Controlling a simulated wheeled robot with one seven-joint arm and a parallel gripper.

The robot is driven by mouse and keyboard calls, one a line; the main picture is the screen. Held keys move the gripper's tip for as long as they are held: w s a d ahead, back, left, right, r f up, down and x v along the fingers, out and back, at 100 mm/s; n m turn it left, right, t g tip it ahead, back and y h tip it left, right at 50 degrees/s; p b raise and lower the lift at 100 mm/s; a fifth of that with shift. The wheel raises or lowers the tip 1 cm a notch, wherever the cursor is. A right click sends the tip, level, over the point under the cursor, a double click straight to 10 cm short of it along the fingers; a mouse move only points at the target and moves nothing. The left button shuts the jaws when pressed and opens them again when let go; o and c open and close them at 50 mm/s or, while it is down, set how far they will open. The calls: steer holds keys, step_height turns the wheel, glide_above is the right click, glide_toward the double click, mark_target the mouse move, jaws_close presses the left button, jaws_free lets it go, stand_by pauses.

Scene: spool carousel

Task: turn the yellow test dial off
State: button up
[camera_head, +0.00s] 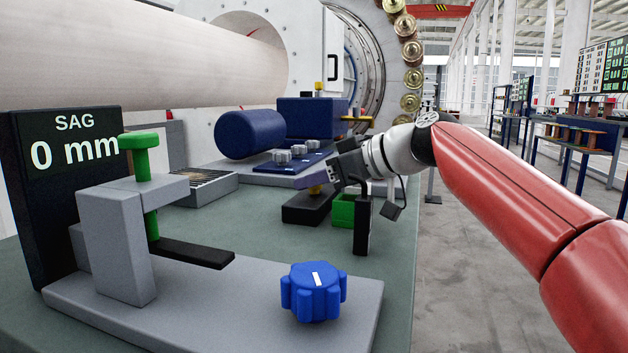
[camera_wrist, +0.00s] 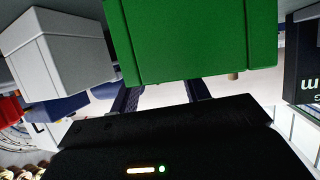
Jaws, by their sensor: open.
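A small yellow piece (camera_head: 315,190) shows on top of a low black block (camera_head: 308,207) in the middle of the green bench; I cannot tell for certain that it is the test dial, and its setting is not readable. My gripper (camera_head: 312,180) is beside and just above it, reaching in from the right, and partly covers it. In the wrist view my gripper's two dark fingers (camera_wrist: 160,97) are apart with nothing visible between them. The yellow piece cannot be made out there.
A green box (camera_head: 343,208) is beside my gripper and fills the upper wrist view (camera_wrist: 195,40). A black post (camera_head: 362,228) stands in front of it. A blue dial (camera_head: 314,292) is on the grey plate, near a display (camera_head: 75,150) reading 0 mm and a green-screw clamp (camera_head: 118,240).

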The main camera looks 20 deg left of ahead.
steer(key=v, duration=0.7)
steer(key=shift+b, duration=0.35)
steer(key=shift+a, duration=0.1)
steer(key=shift+f, duration=0.1)
